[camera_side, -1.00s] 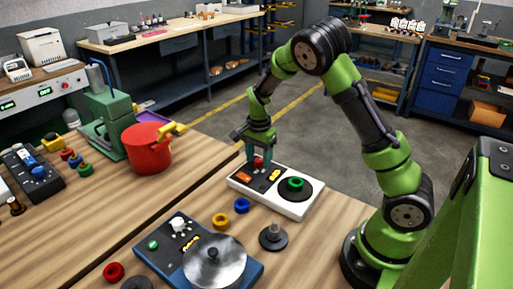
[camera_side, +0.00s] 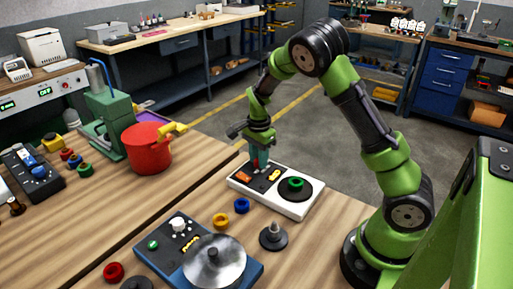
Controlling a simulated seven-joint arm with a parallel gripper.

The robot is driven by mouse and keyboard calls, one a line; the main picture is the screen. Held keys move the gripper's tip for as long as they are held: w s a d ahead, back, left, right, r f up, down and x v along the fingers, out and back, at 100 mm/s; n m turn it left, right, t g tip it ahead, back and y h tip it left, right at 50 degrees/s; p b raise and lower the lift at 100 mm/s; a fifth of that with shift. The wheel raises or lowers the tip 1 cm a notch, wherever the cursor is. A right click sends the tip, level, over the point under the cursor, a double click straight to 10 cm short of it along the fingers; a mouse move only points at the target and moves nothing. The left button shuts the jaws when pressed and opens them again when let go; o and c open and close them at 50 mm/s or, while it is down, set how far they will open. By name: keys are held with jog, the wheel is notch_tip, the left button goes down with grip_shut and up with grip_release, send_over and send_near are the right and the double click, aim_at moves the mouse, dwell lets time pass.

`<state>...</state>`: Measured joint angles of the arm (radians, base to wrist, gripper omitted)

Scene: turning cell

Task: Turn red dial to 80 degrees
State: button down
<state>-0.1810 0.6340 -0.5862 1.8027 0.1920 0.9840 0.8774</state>
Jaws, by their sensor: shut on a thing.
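The red dial (camera_side: 256,164) sits on the black top panel of a white control box (camera_side: 300,213). My gripper (camera_side: 260,163) points down over the dial at the back of the box. It is shut on the dial, and its fingers hide most of it. The dial's angle and any scale marks cannot be read.
A blue device with a silver disc (camera_side: 214,262) stands in front. A red pot (camera_side: 146,150) stands to the left.

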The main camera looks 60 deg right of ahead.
jog(key=m, duration=0.6)
jog(key=shift+r+m, duration=0.1)
jog(key=shift+m, duration=0.3)
dwell(0.3)
jog(key=c, duration=0.8)
grip_release()
jog(key=shift+c, duration=0.2)
notch_tip(320, 180, up, 17)
